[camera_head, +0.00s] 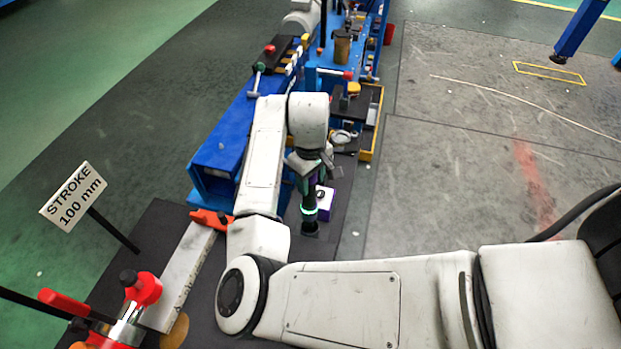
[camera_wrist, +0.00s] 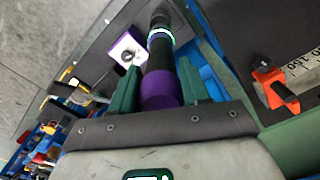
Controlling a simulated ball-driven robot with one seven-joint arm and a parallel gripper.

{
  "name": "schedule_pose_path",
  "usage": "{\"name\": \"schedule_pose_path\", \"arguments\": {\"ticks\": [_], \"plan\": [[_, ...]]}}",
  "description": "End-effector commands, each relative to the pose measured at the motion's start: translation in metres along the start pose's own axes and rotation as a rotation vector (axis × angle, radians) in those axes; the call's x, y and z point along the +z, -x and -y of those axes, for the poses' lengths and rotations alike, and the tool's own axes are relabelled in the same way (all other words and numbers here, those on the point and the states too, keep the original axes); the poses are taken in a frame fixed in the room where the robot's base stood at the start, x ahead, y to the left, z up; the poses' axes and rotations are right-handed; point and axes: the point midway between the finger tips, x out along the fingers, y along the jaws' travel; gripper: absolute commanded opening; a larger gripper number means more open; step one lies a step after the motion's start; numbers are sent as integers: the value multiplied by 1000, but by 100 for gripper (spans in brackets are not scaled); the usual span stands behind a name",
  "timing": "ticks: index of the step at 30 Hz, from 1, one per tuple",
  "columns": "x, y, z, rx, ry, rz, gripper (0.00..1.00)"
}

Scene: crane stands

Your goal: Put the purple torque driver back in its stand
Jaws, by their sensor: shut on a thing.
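The purple torque driver (camera_wrist: 161,88) is between the green fingers of my gripper (camera_wrist: 157,72), which is shut on it. Its purple end is nearest the wrist camera, and its dark shaft with a glowing ring points away. In the head view the driver (camera_head: 309,206) hangs roughly upright below my gripper (camera_head: 309,165), its dark lower end close above the dark surface; I cannot tell whether it touches. A small purple block with a white top and a dark round mark (camera_head: 325,202), possibly the stand, is just right of the driver. In the wrist view this block (camera_wrist: 126,50) is left of the shaft.
A blue bench structure (camera_head: 222,140) lies left of my gripper, with crowded tools and trays (camera_head: 345,90) behind. A pale rail with an orange clamp (camera_head: 211,218) and a red-handled device (camera_head: 142,290) are at left. A "STROKE 100 mm" sign (camera_head: 73,197) stands there. Right floor is open.

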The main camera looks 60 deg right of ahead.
Motion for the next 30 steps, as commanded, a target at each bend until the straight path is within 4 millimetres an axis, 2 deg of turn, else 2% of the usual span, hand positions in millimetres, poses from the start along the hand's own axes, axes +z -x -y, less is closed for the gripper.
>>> {"name": "schedule_pose_path", "arguments": {"ticks": [30], "plan": [[-1,-28,0,2,0,-1,0]]}}
